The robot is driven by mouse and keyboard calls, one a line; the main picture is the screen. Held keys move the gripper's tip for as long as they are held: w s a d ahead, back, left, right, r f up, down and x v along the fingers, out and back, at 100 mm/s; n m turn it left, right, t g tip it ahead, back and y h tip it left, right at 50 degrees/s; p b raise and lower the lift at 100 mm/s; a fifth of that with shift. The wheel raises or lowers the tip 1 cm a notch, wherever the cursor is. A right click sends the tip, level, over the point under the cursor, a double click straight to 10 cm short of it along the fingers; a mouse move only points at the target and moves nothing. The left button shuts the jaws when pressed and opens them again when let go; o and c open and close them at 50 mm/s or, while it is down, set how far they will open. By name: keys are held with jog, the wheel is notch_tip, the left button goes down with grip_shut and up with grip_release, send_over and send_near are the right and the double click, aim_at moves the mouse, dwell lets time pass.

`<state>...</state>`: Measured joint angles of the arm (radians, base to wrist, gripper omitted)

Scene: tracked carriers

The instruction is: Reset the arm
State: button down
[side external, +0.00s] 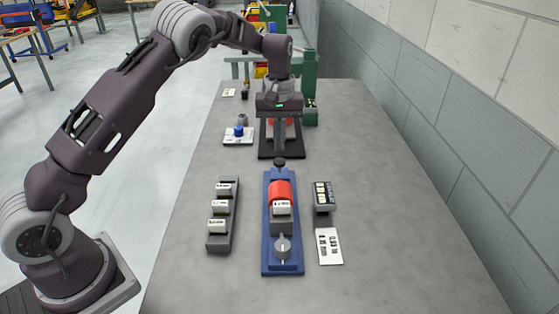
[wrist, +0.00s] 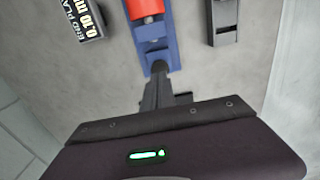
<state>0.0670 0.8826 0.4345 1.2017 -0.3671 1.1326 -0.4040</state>
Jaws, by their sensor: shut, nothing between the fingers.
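My gripper (side external: 279,146) hangs pointing down over the far part of the bench, in front of a dark stand with a red part. Its fingers are together with nothing between them. In the wrist view the closed fingers (wrist: 156,92) show just short of the black-knobbed end of a blue fixture. I cannot tell the exact height of the fingertips.
A dark rack (side external: 220,242) with several white-labelled pieces lies left of the blue fixture. A black labelled block (side external: 324,195) and a white card (side external: 328,246) lie right. A white plate with a blue piece (side external: 238,132) and a green machine (side external: 309,88) stand farther back. A block wall borders the right.

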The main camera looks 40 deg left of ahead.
jog(key=s+d+r+m+t+h, duration=0.1)
jog(key=s+d+r+m+t, duration=0.1)
jog(key=s+r, duration=0.7)
jog(key=s+d+r+m+t, duration=0.1)
jog(key=s+d+r+m, duration=0.15)
jog(key=s+r, duration=0.6)
jog(key=s+d+m+t, duration=0.1)
jog(key=s+m, duration=0.1)
jog(key=s, duration=0.7)
jog(key=s+d+f+m+t+y, duration=0.1)
jog(key=s+m, duration=0.1)
jog(key=s, duration=0.8)
jog(key=shift+d+f+t, duration=0.2)
jog(key=shift+d+t, duration=0.1)
jog(key=shift+d, duration=0.1)
jog(key=shift+m, duration=0.25)
